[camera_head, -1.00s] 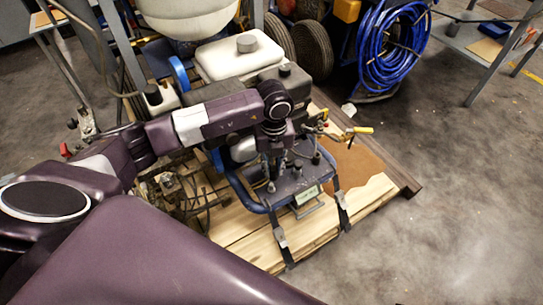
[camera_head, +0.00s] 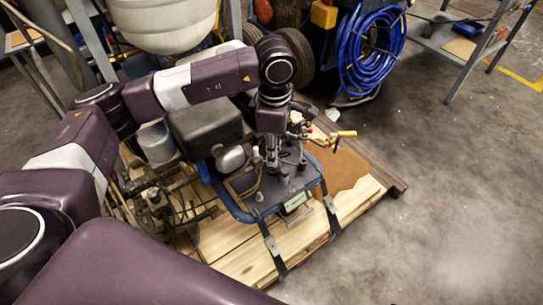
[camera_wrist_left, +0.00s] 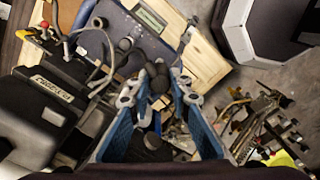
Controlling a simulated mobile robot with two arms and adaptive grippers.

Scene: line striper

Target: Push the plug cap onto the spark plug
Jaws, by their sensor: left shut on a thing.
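My left gripper (camera_head: 273,168) points down over the engine deck of the line striper (camera_head: 285,190). In the left wrist view the blue-padded fingers of the gripper (camera_wrist_left: 158,92) close in on a small black piece, which looks like the plug cap (camera_wrist_left: 157,78). A dark lead (camera_wrist_left: 108,48) loops beside the fingers. The spark plug cannot be made out; the fingers and the black piece may cover it. In the head view the gripper hides the cap. My right gripper is not in view.
The machine stands on a wooden pallet (camera_head: 235,258) with straps (camera_head: 272,250). A black engine housing (camera_wrist_left: 45,112) is close to the fingers. A yellow-handled valve (camera_head: 343,134) sticks out at the right. A blue hose coil (camera_head: 370,50) hangs behind. Floor at the right is clear.

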